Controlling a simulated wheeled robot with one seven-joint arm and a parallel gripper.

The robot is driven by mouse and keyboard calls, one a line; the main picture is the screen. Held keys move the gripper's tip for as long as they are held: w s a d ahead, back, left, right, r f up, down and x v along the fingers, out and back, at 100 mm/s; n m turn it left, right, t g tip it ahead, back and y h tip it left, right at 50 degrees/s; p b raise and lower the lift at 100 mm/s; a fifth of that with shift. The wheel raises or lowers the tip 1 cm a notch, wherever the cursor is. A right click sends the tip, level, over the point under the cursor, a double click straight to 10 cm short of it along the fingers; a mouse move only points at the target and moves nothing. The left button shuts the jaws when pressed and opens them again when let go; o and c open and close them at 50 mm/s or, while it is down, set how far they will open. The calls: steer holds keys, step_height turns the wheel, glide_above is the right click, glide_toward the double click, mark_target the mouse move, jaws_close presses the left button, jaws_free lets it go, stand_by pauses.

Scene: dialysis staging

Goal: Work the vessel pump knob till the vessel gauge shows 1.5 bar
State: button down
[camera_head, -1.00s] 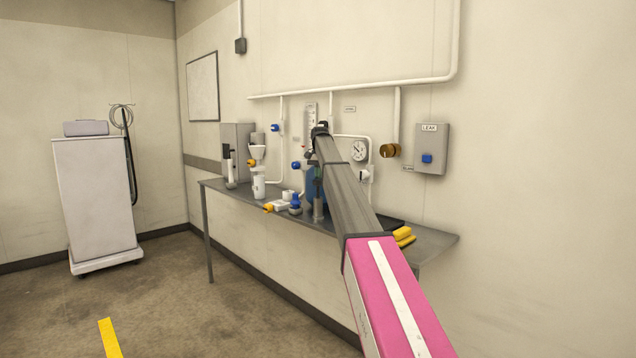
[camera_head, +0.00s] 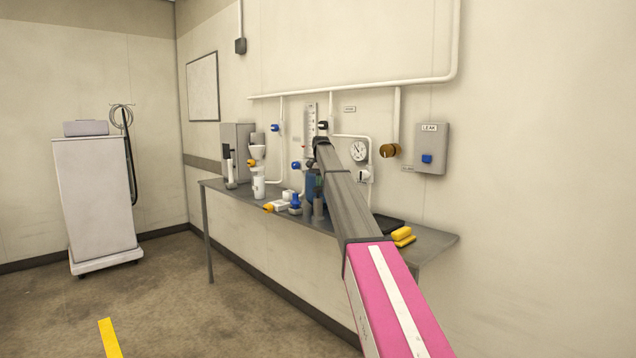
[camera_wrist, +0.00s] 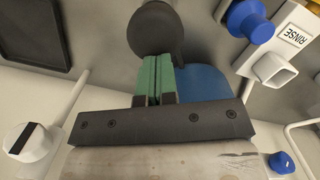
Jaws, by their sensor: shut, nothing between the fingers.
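My gripper (camera_wrist: 158,78) is shut and empty, with its green fingers pressed together. Its tips are right at the edge of a dark round knob (camera_wrist: 155,28), which looks like the pump knob; I cannot tell whether they touch. The blue vessel (camera_wrist: 205,92) shows beside the fingers in the wrist view, partly hidden by my gripper. In the head view the vessel (camera_head: 311,186) stands on the bench, partly covered by my arm. A round white dial gauge (camera_head: 359,151) is on the wall to the right; its reading is too small to tell, and no label ties it to the vessel.
The grey bench (camera_head: 432,243) runs along the wall. A blue knob (camera_wrist: 252,22) and a RINSE label (camera_wrist: 297,36) lie close to my gripper. A yellow object (camera_head: 403,237) and a dark tray (camera_head: 386,223) are at the right.

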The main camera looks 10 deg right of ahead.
steer(key=shift+w+d+r, duration=0.2)
steer(key=shift+w+d, duration=0.05)
steer(key=shift+w, duration=0.3)
step_height(320, 180, up, 11)
steer(key=w, duration=0.1)
steer(key=shift+d, duration=0.25)
steer(key=shift+f, duration=0.15)
